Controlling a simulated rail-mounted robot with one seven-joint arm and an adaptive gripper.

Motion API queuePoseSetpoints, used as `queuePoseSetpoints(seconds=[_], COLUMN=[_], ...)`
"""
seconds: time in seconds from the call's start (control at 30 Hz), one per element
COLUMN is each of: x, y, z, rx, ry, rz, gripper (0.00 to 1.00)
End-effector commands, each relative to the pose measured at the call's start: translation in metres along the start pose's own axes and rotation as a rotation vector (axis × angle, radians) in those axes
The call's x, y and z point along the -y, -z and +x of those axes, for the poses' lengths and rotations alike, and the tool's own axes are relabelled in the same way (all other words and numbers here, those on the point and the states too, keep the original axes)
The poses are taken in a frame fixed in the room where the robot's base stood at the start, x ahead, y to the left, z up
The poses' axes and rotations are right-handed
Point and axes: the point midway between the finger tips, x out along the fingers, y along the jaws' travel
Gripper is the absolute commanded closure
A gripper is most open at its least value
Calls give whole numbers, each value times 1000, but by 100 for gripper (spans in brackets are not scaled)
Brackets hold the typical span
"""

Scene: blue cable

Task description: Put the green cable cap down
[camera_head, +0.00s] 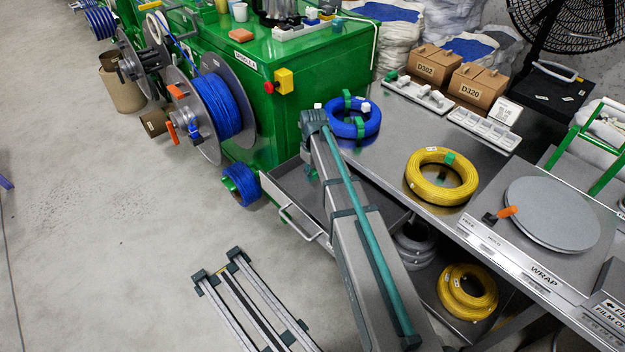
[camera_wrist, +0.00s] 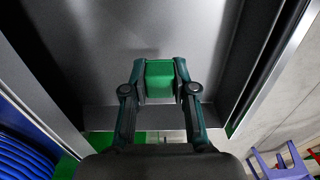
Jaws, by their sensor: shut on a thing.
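The green cable cap (camera_wrist: 159,84) is a small green block. In the wrist view my gripper (camera_wrist: 160,73) is shut on it, with one dark finger on each side. The cap is over the grey metal inside of an open drawer (camera_wrist: 266,62). I cannot tell how far the cap is above the drawer floor. In the head view the drawer (camera_head: 283,187) sticks out beneath the bench beside the green machine. There my arm mostly hides my gripper and the cap.
A blue cable coil (camera_head: 375,130) with green caps and a yellow coil (camera_head: 462,172) lie on the metal bench (camera_head: 385,165). The green machine (camera_head: 285,128) stands left of the drawer, with a blue spool (camera_head: 222,107). Blue cable (camera_wrist: 25,160) shows lower left in the wrist view.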

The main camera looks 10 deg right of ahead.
Motion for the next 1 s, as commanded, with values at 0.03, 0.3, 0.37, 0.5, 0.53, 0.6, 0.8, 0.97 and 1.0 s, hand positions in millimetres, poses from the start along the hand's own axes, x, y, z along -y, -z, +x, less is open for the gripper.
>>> queuePoseSetpoints(seconds=[0.03, 0.3, 0.37, 0.5, 0.53, 0.6, 0.8, 0.97, 1.0], x=[-1, -4, -4, -4, -4, -4, -4, -4, -4], y=[2, 8, 8, 8, 8, 8, 8, 8, 8], z=[2, 28, 35, 41, 41, 41, 44, 48, 49], rx=[0, 2, 1, 0, 0, 0, 0, 0, -1], ry=[0, 1, 0, 0, 0, 0, 0, 0, 0], rz=[0, 0, 0, 1, 1, 1, 1, 1, 1], gripper=[100, 100, 100, 100, 100, 100, 100, 100, 100])
